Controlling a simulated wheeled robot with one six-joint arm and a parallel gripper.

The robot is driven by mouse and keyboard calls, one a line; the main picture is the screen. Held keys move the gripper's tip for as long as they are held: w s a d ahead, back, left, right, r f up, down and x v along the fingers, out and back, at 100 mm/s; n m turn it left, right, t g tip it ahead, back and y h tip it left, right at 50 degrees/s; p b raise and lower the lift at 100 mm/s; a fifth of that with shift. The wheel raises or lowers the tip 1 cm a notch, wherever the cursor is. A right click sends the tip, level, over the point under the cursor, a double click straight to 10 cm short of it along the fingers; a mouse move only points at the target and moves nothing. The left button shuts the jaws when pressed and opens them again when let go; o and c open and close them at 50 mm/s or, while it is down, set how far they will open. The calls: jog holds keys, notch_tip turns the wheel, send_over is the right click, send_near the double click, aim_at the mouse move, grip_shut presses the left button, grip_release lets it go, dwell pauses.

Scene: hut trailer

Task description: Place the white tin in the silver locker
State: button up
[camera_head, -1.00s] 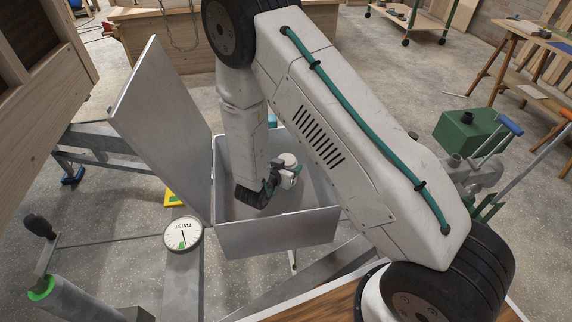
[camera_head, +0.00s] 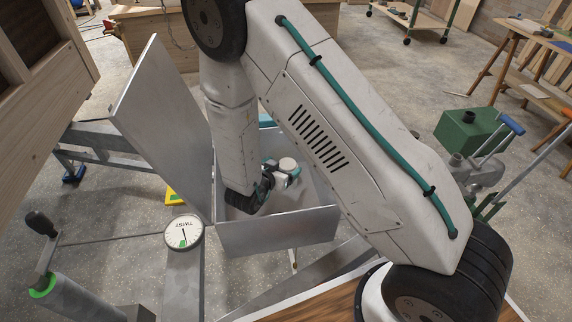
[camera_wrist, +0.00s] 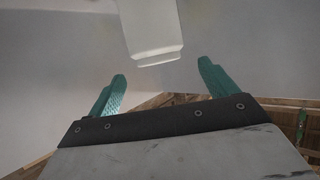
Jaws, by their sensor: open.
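The silver locker (camera_head: 278,234) is a grey metal box, its broad door (camera_head: 160,120) swung open at the left. The white tin (camera_head: 288,164) shows within the locker's outline, just beyond my gripper (camera_head: 281,176). In the wrist view the white tin (camera_wrist: 150,28) is a pale, smooth body with a stepped end, in front of the grey inner surface. My gripper (camera_wrist: 162,74) has its two teal fingers spread apart, with a gap between them and the tin's near end. My arm hides much of the locker's back and right side.
A wooden cabinet (camera_head: 45,110) is close at the left. A green box (camera_head: 468,132) on machinery is at the right.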

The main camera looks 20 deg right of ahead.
jog(key=v, duration=0.7)
jog(key=shift+s+a+r, duration=0.2)
jog(key=shift+a, duration=0.1)
jog(key=w+a+r+n+y, duration=0.1)
jog(key=w+a+r+y, duration=0.4)
jog(key=r+y, duration=0.35)
jog(key=s+r+n+g+y, duration=0.2)
jog(key=s+r+n+y, duration=0.25)
jog(key=r, duration=0.85)
jog(key=s+d+r+n+g+h, duration=0.1)
jog(key=s+d+r+g, duration=0.1)
jog(key=s+d, duration=0.3)
jog(key=s+d+r+n+g+h, duration=0.1)
jog(key=s+d+r, duration=0.3)
jog(key=s, duration=0.9)
jog(key=s+d+r+n+g, duration=0.2)
jog(key=s+d, duration=0.3)
jog(key=s, duration=0.4)
jog(key=shift+d+r+g+h, duration=0.3)
jog(key=shift+d+r+h, duration=0.1)
jog(key=shift+r, duration=0.35)
jog(key=shift+a, duration=0.1)
